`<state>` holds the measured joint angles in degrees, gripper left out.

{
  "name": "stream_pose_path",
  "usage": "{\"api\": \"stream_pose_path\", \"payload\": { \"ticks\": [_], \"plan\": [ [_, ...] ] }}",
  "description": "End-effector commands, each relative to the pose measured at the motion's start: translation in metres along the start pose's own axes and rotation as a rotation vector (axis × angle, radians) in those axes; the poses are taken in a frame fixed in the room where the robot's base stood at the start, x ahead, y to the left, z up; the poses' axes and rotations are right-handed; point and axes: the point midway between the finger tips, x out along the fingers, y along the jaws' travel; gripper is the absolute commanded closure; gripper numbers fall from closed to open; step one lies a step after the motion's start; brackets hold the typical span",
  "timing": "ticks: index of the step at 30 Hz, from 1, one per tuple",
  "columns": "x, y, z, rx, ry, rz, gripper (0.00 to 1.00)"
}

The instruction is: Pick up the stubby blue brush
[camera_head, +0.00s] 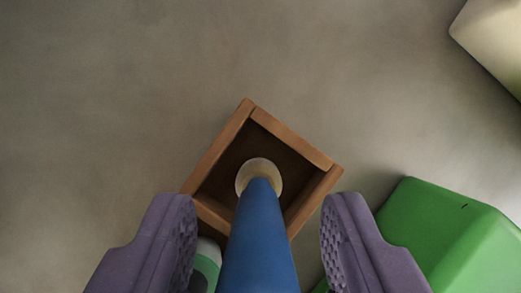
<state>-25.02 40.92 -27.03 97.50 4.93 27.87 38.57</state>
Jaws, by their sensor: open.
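The blue brush (259,242) shows in the head camera view at the bottom middle, as a blue shaft with a round cream end (259,176). Its lower part is cut off by the frame edge. My gripper (259,225) has two purple fingers, one on each side of the brush. The fingers are open, with a gap between each finger and the blue shaft. The cream end overlaps a square wooden box in the picture; I cannot tell whether it is inside or above it.
The wooden box (293,139) has a dark inside and sits turned cornerwise. A green block-like object (448,235) is at the lower right. A white and green item (207,262) is partly hidden behind the left finger. A cream object (492,42) is at the upper right. The grey surface at upper left is clear.

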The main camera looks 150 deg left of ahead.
Motion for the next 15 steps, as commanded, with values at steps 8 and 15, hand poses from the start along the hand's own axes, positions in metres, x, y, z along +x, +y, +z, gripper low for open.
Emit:
{"api": "stream_pose_path", "payload": {
  "ticks": [8, 15],
  "plan": [
    [0.023, 0.0, 0.0, 0.0, 0.001, 0.0, 0.52],
    [0.022, 0.0, 0.0, -0.001, 0.001, 0.0, 0.89]
  ]
}}
